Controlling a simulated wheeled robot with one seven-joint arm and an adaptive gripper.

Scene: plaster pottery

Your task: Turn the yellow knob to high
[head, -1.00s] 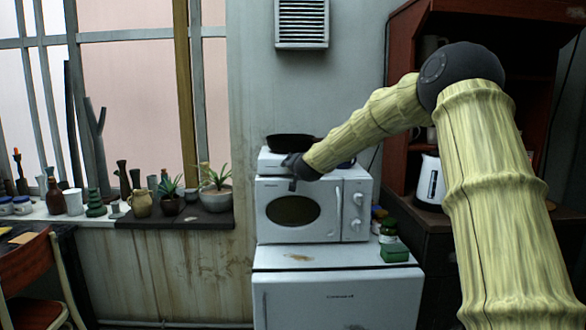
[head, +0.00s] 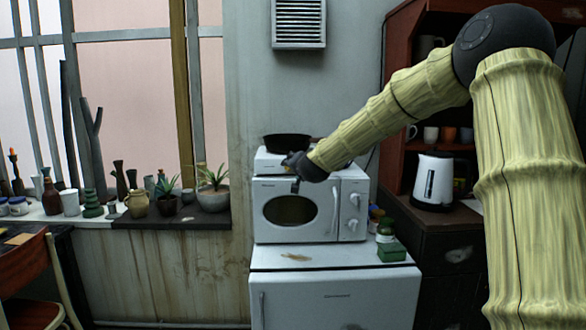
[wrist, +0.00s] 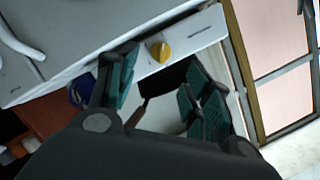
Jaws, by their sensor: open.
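The yellow knob (wrist: 160,51) is round and sits on the white front panel of a small appliance in the wrist view. My gripper (wrist: 158,88) has its green-padded fingers spread, with the knob in view just beyond the gap between them and nothing held. In the head view my gripper (head: 296,172) is in front of the white hot plate (head: 268,162) on top of the microwave. There the gripper and arm hide the knob. I cannot tell whether a finger touches the knob or which setting it points to.
A dark pan (head: 287,141) sits on the hot plate. The white microwave (head: 345,185) stands below on a low white fridge (head: 335,300). A green box (head: 391,252) and small jars are to its right. A kettle (head: 433,181) stands on the brown cabinet.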

